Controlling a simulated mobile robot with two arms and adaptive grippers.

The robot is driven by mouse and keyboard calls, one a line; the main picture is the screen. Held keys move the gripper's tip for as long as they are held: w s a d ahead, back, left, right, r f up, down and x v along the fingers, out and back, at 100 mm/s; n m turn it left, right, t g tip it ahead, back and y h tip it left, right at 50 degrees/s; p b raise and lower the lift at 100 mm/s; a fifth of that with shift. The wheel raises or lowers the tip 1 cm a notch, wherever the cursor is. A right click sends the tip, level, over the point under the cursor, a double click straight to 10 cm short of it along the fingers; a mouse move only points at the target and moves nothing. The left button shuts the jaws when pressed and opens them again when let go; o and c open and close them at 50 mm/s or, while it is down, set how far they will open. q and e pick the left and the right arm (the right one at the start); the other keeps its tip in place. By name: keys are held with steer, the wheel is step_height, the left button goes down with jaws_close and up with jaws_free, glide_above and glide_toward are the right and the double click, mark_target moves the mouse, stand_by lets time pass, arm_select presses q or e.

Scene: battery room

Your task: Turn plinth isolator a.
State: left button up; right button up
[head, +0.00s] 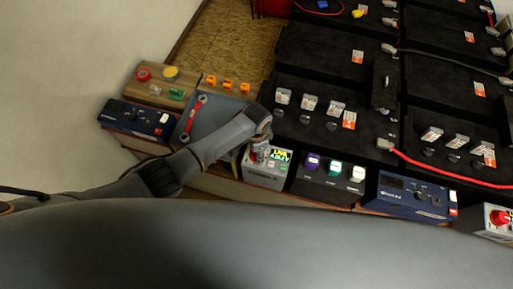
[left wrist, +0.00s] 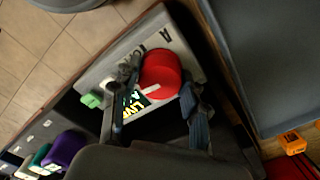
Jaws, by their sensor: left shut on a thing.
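Plinth isolator a (head: 263,181) is a small grey box with a black, yellow and green label panel, in the lower middle of the head view. The left wrist view shows its grey face (left wrist: 184,37) with a printed letter A and a round red knob (left wrist: 160,72). My left gripper (left wrist: 160,84) has one finger on each side of the red knob and is shut on it. In the head view my left gripper (head: 258,147) comes down over the box and hides most of the knob. My right gripper is not in view.
A black box with purple, teal and white caps (head: 328,176) stands right of the isolator. Black battery blocks (head: 325,55) fill the back. Another red-knobbed box (head: 497,218) stands far right.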

arm_select(q)
steer(key=shift+n+p, duration=0.3)
steer(key=shift+n, duration=0.6)
steer(key=o, duration=1.2)
steer(key=shift+c, duration=0.2)
step_height(320, 180, up, 12)
